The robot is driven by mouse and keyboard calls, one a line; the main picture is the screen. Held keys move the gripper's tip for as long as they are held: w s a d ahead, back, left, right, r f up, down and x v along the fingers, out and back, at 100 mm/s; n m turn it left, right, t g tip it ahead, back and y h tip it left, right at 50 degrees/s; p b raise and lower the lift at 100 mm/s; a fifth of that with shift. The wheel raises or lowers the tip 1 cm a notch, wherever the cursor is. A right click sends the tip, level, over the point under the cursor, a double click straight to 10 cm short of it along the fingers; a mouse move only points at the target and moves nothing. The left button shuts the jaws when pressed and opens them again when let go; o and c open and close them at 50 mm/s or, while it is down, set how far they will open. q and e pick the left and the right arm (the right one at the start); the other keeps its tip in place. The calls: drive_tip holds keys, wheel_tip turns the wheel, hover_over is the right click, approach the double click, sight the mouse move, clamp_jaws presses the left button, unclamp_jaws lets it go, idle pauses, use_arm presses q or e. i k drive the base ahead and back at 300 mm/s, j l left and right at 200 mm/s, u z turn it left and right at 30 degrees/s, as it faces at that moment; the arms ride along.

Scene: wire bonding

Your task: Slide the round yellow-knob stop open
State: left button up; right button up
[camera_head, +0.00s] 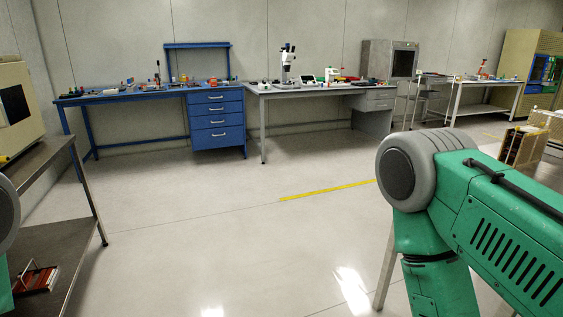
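I cannot make out the round yellow-knob stop for certain. A small yellow patch (5,158) shows at the lower front of the beige machine (22,95) at the left edge; it is too small and cut off to tell whether it is a knob. Neither of my grippers is in view. Part of my green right arm fills the lower right, and a grey joint of my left arm shows at the left edge.
The beige machine stands on a metal table (40,160) at the left, with red-brown items (36,279) on its lower shelf. A blue workbench (130,95) and grey desk (325,90) stand along the back wall. The floor (230,230) between is clear.

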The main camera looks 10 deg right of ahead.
sight(517, 128)
drive_tip(key=i+l+z, duration=0.1)
drive_tip(key=i+z, duration=0.35)
drive_tip(key=i, duration=0.15)
drive_tip(key=i+j+z, duration=0.15)
drive_tip(key=i+z, duration=0.3)
drive_tip(key=i+j+z, duration=0.45)
drive_tip(key=i, duration=0.2)
drive_tip(key=i+z, duration=0.7)
drive_tip(key=z, duration=0.25)
drive_tip(key=i+j+z, duration=0.25)
drive_tip(key=z, duration=0.2)
drive_tip(key=j+z, duration=0.15)
